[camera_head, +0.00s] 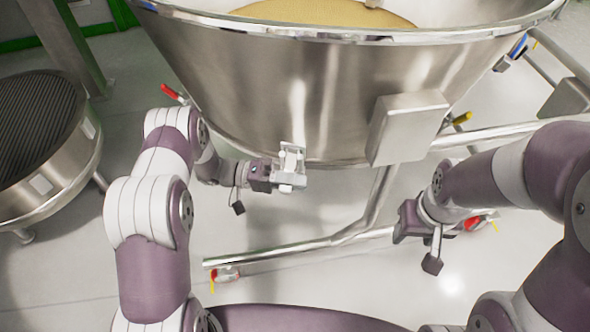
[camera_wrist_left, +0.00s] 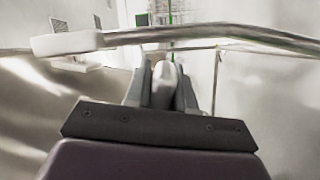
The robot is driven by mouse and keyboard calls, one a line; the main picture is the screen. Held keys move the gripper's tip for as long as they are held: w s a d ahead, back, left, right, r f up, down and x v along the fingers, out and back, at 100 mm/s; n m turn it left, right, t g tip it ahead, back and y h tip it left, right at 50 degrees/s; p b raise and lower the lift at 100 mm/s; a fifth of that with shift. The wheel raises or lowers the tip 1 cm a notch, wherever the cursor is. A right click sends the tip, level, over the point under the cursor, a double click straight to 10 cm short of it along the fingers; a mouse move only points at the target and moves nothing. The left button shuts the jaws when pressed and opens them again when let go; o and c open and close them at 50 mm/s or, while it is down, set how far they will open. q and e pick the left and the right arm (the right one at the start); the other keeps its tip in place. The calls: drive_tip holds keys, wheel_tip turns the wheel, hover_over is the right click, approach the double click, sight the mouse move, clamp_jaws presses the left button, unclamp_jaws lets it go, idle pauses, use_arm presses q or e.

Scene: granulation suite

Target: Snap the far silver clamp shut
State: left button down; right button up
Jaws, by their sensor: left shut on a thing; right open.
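A silver clamp (camera_head: 291,155) sits on the near lower side of a large steel bowl (camera_head: 270,85). My left gripper (camera_head: 290,176) is at this clamp, and its fingers overlap it. In the left wrist view, the fingers (camera_wrist_left: 163,88) are closed around a pale grey piece (camera_wrist_left: 164,86), apparently part of the clamp's lever. Whether the clamp is latched is hidden by the gripper. My right gripper (camera_head: 408,222) is open and empty, below the bowl at the right. No other silver clamp can be made out.
A grey box (camera_head: 408,128) juts from the bowl right of the clamp. Steel frame tubes (camera_head: 300,248) with castors run under the bowl. Red (camera_head: 172,92), yellow (camera_head: 462,118) and blue (camera_head: 518,46) handles show around it. A round ribbed-top drum (camera_head: 45,190) stands left.

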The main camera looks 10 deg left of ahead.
use_arm(q)
drive_tip(key=shift+r+n+p, duration=0.65)
drive_tip(key=shift+n+p, duration=0.45)
drive_tip(key=shift+p, duration=0.15)
drive_tip(key=c, duration=1)
unclamp_jaws()
drive_tip(key=shift+c, duration=0.2)
drive_tip(key=a+p, duration=0.1)
drive_tip(key=a, duration=1.1)
drive_tip(key=shift+w+a, duration=0.25)
drive_tip(key=shift+a, duration=0.15)
